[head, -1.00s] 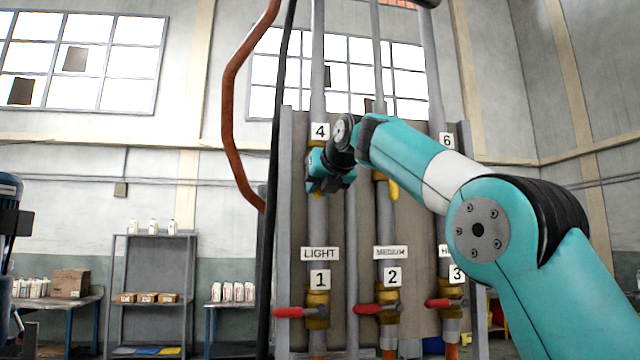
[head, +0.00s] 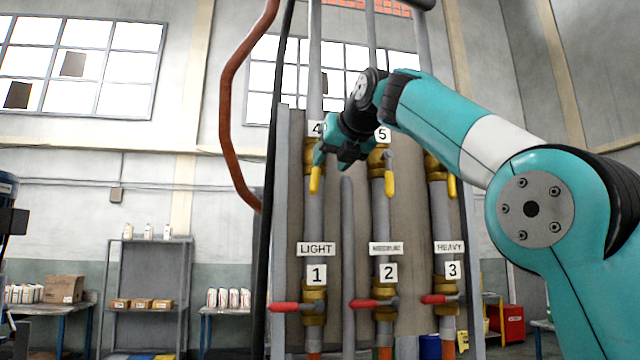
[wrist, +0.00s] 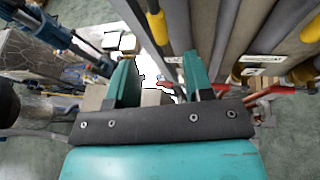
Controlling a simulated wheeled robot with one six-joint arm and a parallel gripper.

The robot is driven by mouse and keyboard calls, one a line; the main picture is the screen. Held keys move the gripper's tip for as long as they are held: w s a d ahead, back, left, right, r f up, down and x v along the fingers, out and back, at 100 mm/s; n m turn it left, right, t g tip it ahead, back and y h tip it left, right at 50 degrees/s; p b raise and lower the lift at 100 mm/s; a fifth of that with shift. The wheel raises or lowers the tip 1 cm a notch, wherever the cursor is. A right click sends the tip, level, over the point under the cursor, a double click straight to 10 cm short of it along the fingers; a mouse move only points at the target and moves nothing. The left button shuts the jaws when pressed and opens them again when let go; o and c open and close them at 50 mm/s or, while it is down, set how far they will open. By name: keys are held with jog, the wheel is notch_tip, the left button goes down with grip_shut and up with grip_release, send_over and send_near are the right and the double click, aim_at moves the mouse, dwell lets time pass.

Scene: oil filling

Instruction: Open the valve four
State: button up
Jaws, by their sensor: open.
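Valve four, under the label "4" (head: 315,129), is at the upper left of the pipe panel. Its yellow handle (head: 315,181) hangs straight down, along the pipe. The brass body is partly hidden behind my gripper (head: 328,154), which is just right of the valve, near the top of the handle. In the wrist view my gripper (wrist: 159,82) shows its two teal fingers spread apart with nothing between them. A yellow handle (wrist: 158,27) shows beyond the fingers, at the top; it looks like valve four's. Contact cannot be told.
Valve five's yellow handle (head: 390,183) and valve six's yellow handle (head: 452,187) also hang down. Below, the red handles of valve one (head: 285,307), valve two (head: 364,304) and valve three (head: 434,299) lie level. A brown hose (head: 229,110) hangs at the left.

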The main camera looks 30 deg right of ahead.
jog(key=v, duration=0.8)
jog(key=shift+s+b, duration=0.35)
jog(key=shift+b, duration=0.1)
jog(key=shift+r, duration=0.1)
